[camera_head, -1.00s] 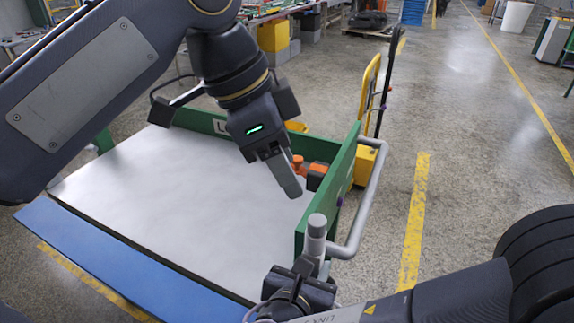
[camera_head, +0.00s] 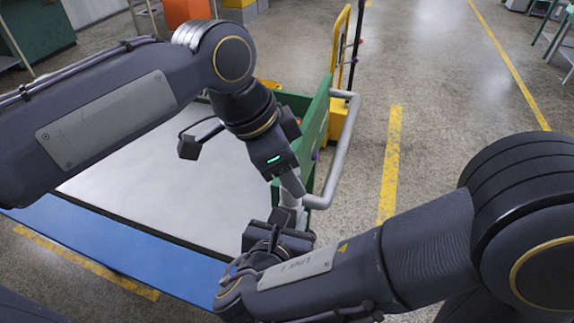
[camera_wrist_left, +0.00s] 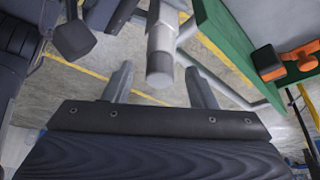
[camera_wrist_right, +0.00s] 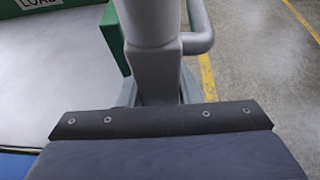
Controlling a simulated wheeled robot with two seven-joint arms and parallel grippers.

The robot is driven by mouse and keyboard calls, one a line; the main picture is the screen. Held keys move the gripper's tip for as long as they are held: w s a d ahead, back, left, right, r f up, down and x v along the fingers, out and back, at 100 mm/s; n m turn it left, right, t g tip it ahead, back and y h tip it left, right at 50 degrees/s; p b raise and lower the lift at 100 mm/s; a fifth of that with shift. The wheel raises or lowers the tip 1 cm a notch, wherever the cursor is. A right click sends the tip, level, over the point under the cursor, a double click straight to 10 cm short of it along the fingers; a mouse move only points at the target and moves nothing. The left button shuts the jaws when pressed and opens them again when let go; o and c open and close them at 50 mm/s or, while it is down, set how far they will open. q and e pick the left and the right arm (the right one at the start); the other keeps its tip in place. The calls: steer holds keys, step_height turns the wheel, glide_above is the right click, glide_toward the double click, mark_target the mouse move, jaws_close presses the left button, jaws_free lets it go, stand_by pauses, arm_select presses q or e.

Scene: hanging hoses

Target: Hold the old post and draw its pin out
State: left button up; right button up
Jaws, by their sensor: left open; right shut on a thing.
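The old post (camera_wrist_right: 155,75) is a grey upright at the near right corner of the load bed, with a wider round grey top (camera_wrist_right: 150,20). My right gripper (camera_wrist_right: 158,94) is shut on the post below that top. In the head view my right gripper (camera_head: 283,222) is at the post's side. My left gripper (camera_head: 293,188) is just above the post's top and hides part of it. In the left wrist view its fingers (camera_wrist_left: 160,85) are open, with the round top (camera_wrist_left: 160,62) in line with the gap between them. I cannot make out the pin separately.
A green side board (camera_head: 314,120) and a bent grey rail (camera_head: 345,150) stand beside the post. The pale load bed (camera_head: 150,195) is bare, with a blue edge (camera_head: 95,240) in front. An orange and black item (camera_wrist_left: 285,60) sits by the board. Open floor lies to the right.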

arm_select(q)
steer(key=c, duration=1.1)
steer(key=shift+o, duration=0.2)
steer(key=shift+r, duration=0.75)
steer(key=shift+r, duration=2.85)
steer(key=shift+r, duration=1.55)
arm_select(e)
steer(key=o, duration=1.2)
